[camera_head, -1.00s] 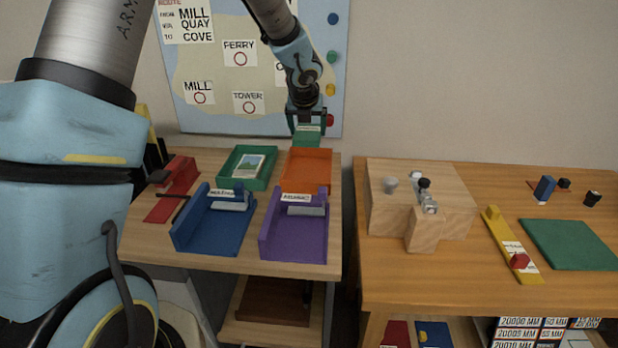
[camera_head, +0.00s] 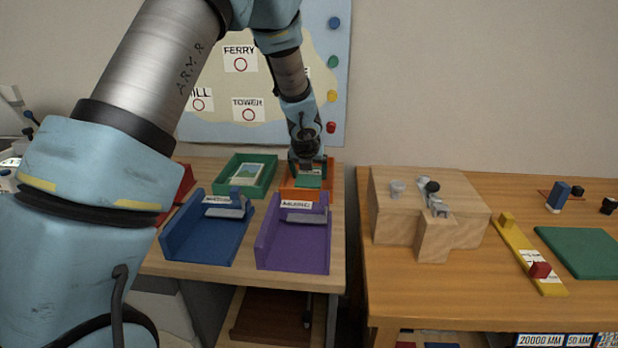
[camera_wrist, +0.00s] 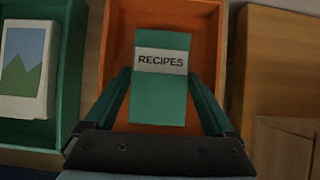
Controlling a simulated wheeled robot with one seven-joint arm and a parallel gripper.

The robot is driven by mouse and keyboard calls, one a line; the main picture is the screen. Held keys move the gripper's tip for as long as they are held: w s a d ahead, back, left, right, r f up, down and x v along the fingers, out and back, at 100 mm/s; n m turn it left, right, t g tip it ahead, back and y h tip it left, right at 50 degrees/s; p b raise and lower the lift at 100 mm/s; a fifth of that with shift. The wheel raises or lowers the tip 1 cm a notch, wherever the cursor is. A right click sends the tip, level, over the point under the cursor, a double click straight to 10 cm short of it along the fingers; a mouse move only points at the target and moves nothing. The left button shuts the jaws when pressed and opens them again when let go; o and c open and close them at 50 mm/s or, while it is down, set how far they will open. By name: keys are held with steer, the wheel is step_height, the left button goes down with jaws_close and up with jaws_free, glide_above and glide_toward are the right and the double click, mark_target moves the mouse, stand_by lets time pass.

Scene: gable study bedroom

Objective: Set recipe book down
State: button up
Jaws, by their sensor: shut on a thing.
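The recipe book (camera_wrist: 160,98) is green with a white band reading RECIPES. In the wrist view it lies between the two fingers of my gripper (camera_wrist: 165,88), which is shut on it. Behind and below it is the orange tray (camera_wrist: 208,25). In the head view the book (camera_head: 308,182) is at the orange tray (camera_head: 292,194), inside or just above its rim. I cannot tell whether it touches the tray floor. My gripper (camera_head: 307,172) points down over the tray, and my arm hides part of it.
A green tray (camera_head: 228,180) holding a picture-covered book (camera_head: 248,174) stands left of the orange tray. Blue (camera_head: 208,240) and purple (camera_head: 300,252) holders stand in front. A wooden block fixture (camera_head: 400,205) is on the right table, across a gap.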

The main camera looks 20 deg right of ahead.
steer(key=o, duration=1.3)
steer(key=shift+c, duration=0.2)
